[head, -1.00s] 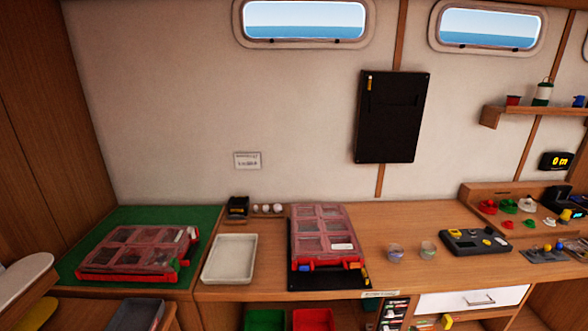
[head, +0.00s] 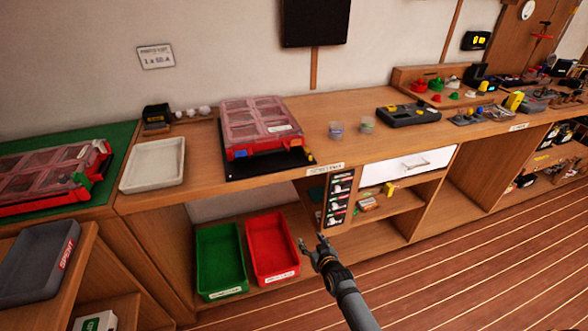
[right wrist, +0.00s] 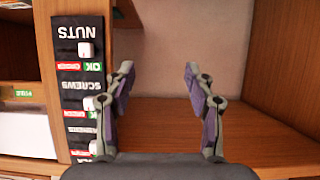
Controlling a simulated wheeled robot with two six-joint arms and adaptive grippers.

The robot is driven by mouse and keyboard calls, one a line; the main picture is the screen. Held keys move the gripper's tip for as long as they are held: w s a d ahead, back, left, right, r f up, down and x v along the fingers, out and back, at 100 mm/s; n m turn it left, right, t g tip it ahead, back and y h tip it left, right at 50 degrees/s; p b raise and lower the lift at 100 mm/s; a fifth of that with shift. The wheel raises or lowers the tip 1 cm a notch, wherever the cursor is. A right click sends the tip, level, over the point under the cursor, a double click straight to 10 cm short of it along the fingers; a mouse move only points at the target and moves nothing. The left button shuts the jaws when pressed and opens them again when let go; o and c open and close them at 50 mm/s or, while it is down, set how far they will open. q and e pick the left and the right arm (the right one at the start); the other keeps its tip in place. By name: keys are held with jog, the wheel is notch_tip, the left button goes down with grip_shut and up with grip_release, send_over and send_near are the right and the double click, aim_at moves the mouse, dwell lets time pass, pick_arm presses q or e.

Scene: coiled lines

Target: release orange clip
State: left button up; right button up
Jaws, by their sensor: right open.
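A clear-lidded red organiser case (head: 258,120) lies shut on a black mat on the bench, left of centre in the head view. On its front edge a blue clip (head: 268,152) shows, with a small orange clip (head: 294,145) to its right near the front right corner; its exact position is too small to tell. My right gripper (head: 312,240) is low in front of the bench, below and apart from the case. In the right wrist view (right wrist: 162,88) it is open and empty, facing an open shelf space. My left gripper is not in view.
A second red case (head: 50,178) lies on a green mat at left, beside a white tray (head: 153,165). Green (head: 220,260) and red (head: 272,250) bins sit below the bench. A white drawer (head: 408,165) and label panel (head: 338,195) are near. Floor at right is clear.

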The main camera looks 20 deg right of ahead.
aim_at(296, 141)
jog(key=w+a+r+t+b, duration=0.1)
jog(key=w+r+t+b, duration=0.2)
jog(key=r, duration=0.4)
jog(key=w+r+t+b, duration=0.2)
jog(key=w+r+b, duration=0.2)
jog(key=r, duration=0.3)
notch_tip(296, 141, up, 15)
jog(key=s+t+b, duration=0.2)
jog(key=t+b, duration=0.1)
jog(key=t, duration=0.2)
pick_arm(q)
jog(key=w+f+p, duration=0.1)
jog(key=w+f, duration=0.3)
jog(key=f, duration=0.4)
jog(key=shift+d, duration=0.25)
pick_arm(e)
jog(key=shift+g+y, duration=0.3)
jog(key=x, duration=1)
jog(key=shift+w+a, duration=0.1)
jog(key=shift+a, duration=0.1)
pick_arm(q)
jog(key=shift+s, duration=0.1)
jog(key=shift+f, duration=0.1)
pick_arm(e)
jog(key=shift+f, duration=0.1)
grip_shut()
